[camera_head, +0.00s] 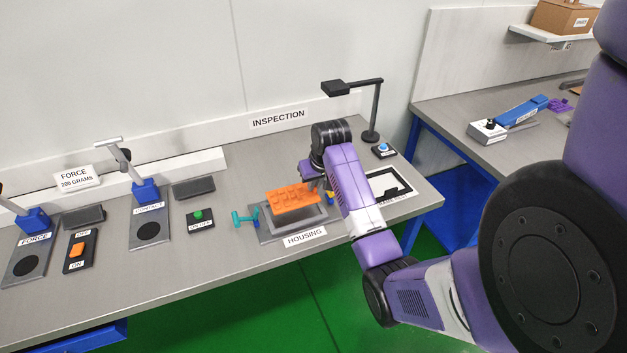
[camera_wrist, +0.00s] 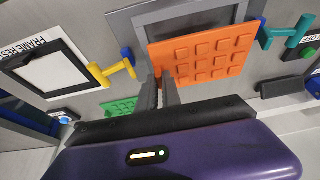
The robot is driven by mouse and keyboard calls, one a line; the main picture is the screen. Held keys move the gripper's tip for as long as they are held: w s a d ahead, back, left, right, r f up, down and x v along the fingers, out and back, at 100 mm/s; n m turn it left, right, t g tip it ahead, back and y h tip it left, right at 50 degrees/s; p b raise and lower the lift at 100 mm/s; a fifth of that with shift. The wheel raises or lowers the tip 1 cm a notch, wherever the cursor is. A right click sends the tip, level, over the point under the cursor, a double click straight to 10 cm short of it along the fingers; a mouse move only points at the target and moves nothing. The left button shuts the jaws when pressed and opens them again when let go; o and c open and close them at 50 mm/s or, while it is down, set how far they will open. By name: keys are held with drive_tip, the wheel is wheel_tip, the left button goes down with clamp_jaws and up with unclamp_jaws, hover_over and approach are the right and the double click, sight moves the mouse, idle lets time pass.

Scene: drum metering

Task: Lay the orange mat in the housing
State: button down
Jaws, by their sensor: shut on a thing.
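The orange mat (camera_head: 292,198) is a flat sheet with rows of raised square pads. It is over the grey housing (camera_head: 267,234), a shallow frame behind the HOUSING label, and covers part of its opening. In the wrist view the mat (camera_wrist: 203,62) sits slightly tilted across the housing (camera_wrist: 186,18). My gripper (camera_wrist: 160,90) is shut on the mat's near left edge in that view. In the head view my gripper (camera_head: 323,184) is at the mat's right end, partly hidden by my arm. I cannot tell whether the mat touches the housing.
A teal handle (camera_head: 245,215) stands left of the housing, and a yellow handle (camera_wrist: 112,72) is on its other side. A green pad (camera_wrist: 118,106) lies close to my gripper. The black lamp stand (camera_head: 374,115) rises behind, and the frame rest (camera_head: 390,185) is to the right.

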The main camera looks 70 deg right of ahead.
sight(316, 194)
drive_tip(key=shift+f+b, duration=1)
drive_tip(key=shift+f, duration=1.55)
drive_tip(key=shift+f, duration=0.5)
drive_tip(key=c, duration=1.5)
unclamp_jaws()
drive_tip(key=shift+o, duration=0.2)
drive_tip(key=b+v, duration=0.1)
drive_tip(key=v, duration=0.6)
drive_tip(key=shift+s+a+r, duration=0.1)
drive_tip(key=shift+r, duration=0.2)
